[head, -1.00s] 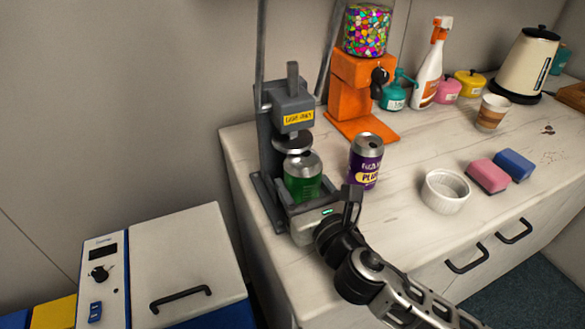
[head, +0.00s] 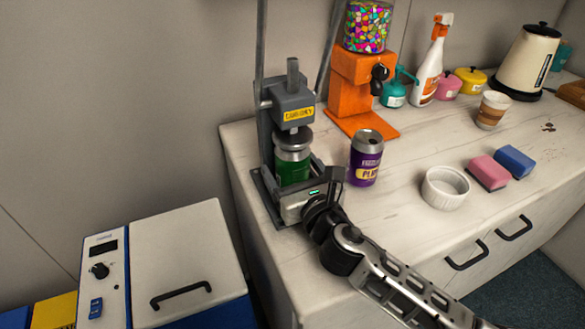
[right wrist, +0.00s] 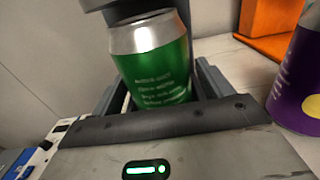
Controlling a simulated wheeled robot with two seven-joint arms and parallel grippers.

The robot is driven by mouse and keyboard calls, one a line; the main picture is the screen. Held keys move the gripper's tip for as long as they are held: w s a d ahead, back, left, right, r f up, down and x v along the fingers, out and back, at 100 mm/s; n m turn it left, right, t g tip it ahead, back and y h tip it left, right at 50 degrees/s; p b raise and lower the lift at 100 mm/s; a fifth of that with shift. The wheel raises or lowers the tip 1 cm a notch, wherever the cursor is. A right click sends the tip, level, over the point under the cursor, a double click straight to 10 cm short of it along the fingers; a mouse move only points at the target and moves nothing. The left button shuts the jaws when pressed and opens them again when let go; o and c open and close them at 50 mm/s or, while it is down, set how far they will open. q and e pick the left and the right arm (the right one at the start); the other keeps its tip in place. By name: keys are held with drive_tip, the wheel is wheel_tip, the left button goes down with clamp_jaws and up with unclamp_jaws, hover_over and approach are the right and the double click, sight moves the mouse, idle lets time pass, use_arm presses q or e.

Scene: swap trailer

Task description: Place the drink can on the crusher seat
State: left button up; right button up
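The green drink can (head: 292,164) with a silver top is upright at the grey can crusher (head: 292,105), directly below its round press plate (head: 293,138). My right gripper (head: 296,190) is low around the can from the front, shut on it. In the right wrist view the can (right wrist: 158,75) stands between dark finger-like sides, its top close to the dark press part. The crusher seat and the can's bottom are hidden behind my gripper, so I cannot tell whether they touch. My left gripper is not in view.
A purple can (head: 366,158) stands just right of the crusher. An orange candy dispenser (head: 358,90) is behind it. A white ramekin (head: 445,187), pink and blue sponges (head: 488,173) and a paper cup (head: 491,110) are farther right. A blue-white box (head: 180,260) is at the lower left.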

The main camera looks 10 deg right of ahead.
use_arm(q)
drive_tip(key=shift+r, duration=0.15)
use_arm(e)
drive_tip(key=shift+r, duration=0.15)
drive_tip(key=s, duration=0.3)
drive_tip(key=s+d, duration=0.1)
drive_tip(key=s, duration=0.3)
drive_tip(key=s+d+b, duration=0.1)
drive_tip(key=s, duration=0.3)
drive_tip(key=shift+d, duration=0.1)
drive_tip(key=shift+s, duration=0.35)
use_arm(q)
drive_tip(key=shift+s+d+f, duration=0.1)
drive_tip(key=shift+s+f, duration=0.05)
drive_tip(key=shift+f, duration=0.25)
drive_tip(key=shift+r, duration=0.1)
